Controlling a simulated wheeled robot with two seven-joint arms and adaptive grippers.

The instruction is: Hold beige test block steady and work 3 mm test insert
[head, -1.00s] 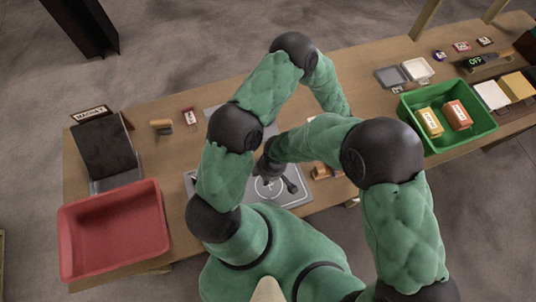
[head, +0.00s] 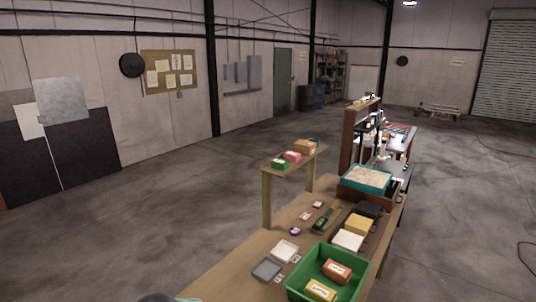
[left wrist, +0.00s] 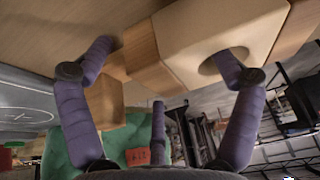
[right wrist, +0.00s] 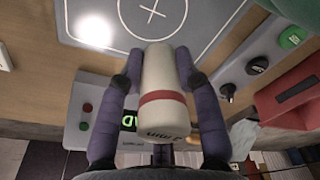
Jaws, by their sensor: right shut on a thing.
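The beige test block (left wrist: 200,28) fills the upper middle of the left wrist view, with a round hole in its face, against wooden pieces (left wrist: 143,52). My left gripper (left wrist: 166,56) has its fingers spread wide at the block. One fingertip overlaps the hole and the other is by the wood; I cannot tell whether they touch. In the right wrist view my right gripper (right wrist: 159,62) is shut on the 3 mm test insert (right wrist: 162,73), a whitish cylinder with a red band and printed lettering. Neither gripper shows in the head view.
A grey plate (right wrist: 105,12) with a circle and cross lies beyond the insert. The head view shows a green bin (head: 296,284) holding two packages.

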